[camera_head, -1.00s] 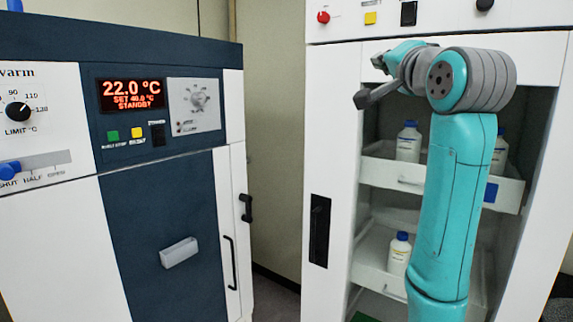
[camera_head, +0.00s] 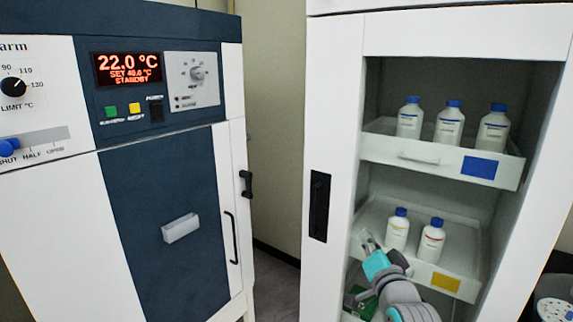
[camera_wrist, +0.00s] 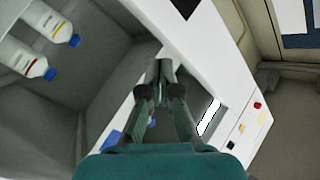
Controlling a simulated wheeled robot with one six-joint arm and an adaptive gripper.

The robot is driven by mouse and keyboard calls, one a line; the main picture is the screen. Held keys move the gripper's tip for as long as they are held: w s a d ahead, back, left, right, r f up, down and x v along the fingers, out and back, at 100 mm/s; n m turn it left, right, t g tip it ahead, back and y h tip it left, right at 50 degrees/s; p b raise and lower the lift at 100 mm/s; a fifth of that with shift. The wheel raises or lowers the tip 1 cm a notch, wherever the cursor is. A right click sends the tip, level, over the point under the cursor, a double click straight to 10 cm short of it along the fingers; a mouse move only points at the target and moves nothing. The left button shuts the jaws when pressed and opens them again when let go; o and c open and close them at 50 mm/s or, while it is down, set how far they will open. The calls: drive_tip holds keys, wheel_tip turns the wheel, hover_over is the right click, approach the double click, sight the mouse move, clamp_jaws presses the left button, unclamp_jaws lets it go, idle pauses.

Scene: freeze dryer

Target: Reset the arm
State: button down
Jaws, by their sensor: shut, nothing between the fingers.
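My arm shows low in the head view, in front of the white cabinet (camera_head: 333,120). My gripper (camera_head: 367,242) is left of the two bottles on the middle shelf and points upward in the picture. The wrist view shows my gripper (camera_wrist: 160,70) with its fingers together and nothing between them. Its base and fingers hide part of the cabinet interior there. I cannot tell how far the fingertips are from the shelf edge.
The top drawer shelf (camera_head: 400,150) holds three blue-capped bottles. The middle shelf (camera_head: 445,268) holds a yellow-banded bottle (camera_head: 397,232) and a red-banded bottle (camera_head: 431,243). A blue-fronted freeze dryer (camera_head: 170,200) stands left. A perforated round item (camera_head: 555,312) is bottom right.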

drive_tip(key=s+f+n+g+h, duration=0.1)
drive_tip(key=s+f+n+g, duration=0.15)
drive_tip(key=s+f, duration=2.3)
drive_tip(key=s+r+n+g, duration=0.1)
drive_tip(key=s+n, duration=0.4)
drive_tip(key=s, duration=2.4)
drive_tip(key=shift+s+a+r, duration=0.15)
drive_tip(key=shift+s, duration=0.25)
